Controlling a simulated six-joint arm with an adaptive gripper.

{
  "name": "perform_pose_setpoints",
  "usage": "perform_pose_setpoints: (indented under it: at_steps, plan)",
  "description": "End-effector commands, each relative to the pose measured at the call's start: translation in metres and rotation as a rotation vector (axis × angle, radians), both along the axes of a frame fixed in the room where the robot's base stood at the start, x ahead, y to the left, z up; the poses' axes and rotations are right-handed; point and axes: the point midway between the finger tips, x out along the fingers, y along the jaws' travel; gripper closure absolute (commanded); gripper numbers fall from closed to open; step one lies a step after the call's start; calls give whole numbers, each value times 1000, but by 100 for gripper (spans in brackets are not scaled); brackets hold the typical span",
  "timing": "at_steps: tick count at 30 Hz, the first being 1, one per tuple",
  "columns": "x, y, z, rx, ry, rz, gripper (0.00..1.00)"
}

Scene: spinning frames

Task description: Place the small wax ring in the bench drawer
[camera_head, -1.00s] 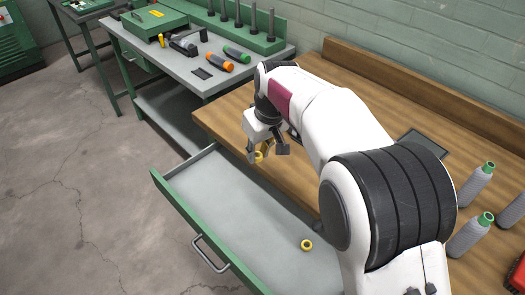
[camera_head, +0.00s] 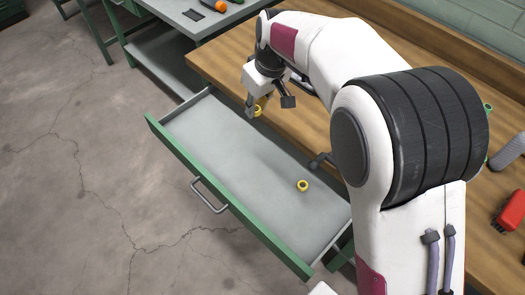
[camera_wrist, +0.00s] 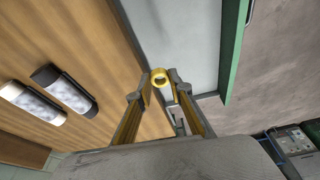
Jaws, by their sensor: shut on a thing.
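My gripper (camera_head: 270,106) is shut on a small yellow ring (camera_head: 258,111), held above the far end of the drawer, near the bench edge. In the wrist view the ring (camera_wrist: 159,78) sits between the fingertips (camera_wrist: 160,82), with its hole visible. The bench drawer (camera_head: 215,130) is pulled open, with a grey floor and a green front; the wrist view also shows its floor (camera_wrist: 185,40) behind the fingers. A second yellow ring (camera_head: 302,186) lies on the drawer floor toward the near end.
The wooden bench top (camera_head: 225,65) lies behind the drawer. A grey side table (camera_head: 195,28) is beyond. Most of the drawer floor is clear.

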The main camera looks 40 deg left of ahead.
Motion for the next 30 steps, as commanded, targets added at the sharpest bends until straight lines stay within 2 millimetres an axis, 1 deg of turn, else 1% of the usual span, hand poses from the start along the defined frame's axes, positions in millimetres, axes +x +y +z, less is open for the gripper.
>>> perform_pose_setpoints:
  at_steps: [1,8,17,30]
  plan:
    - [-4,-7,-2,-2,1,16,88]
    - [-20,-33,-11,-2,2,87,88]
    - [-42,-72,-23,-2,1,169,88]
    - [-78,-135,-40,-4,2,260,88]
